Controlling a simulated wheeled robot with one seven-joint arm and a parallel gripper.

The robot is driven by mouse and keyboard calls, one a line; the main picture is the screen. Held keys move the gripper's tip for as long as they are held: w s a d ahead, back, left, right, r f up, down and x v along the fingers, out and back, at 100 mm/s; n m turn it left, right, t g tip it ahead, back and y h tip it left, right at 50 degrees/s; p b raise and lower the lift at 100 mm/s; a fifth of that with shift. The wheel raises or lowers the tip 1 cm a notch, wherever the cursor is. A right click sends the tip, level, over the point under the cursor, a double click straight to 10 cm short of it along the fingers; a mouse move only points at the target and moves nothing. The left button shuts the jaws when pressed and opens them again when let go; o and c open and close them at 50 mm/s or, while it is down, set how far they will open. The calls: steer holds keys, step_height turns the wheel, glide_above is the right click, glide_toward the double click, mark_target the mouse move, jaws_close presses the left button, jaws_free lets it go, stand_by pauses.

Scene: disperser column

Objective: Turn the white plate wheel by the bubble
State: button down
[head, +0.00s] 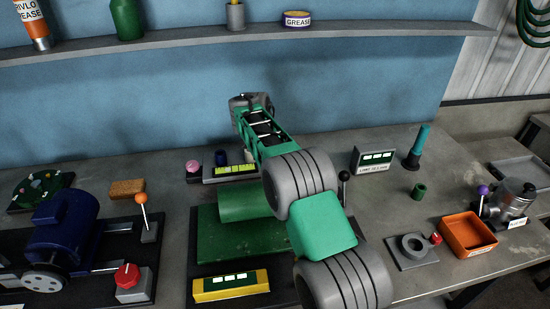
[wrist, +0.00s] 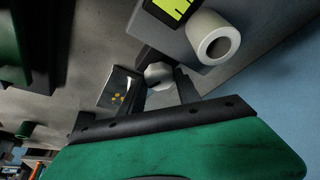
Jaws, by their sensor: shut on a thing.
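In the wrist view, my gripper (wrist: 160,82) has its two dark fingers on either side of a pale, rounded knob (wrist: 158,73) and is shut on it. The knob is partly hidden, and I cannot tell for sure that it is the white plate wheel. A white hollow cylinder (wrist: 213,38) stands out beside the grey block with the yellow-green bubble strip (wrist: 178,8), apart from my fingers. In the head view, the bubble strip (head: 235,170) lies on a dark base left of my arm, and my fingertips are hidden.
A green roller (head: 245,203) is in front. A labelled panel (head: 373,160) and a black-knobbed lever (head: 344,175) stand to the right. The wall shelf (head: 200,42) runs behind.

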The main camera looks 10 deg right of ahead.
steer(key=c, duration=0.9)
jaws_free()
steer(key=shift+o, duration=0.2)
steer(key=p+v, duration=0.6)
steer(key=v, duration=0.2)
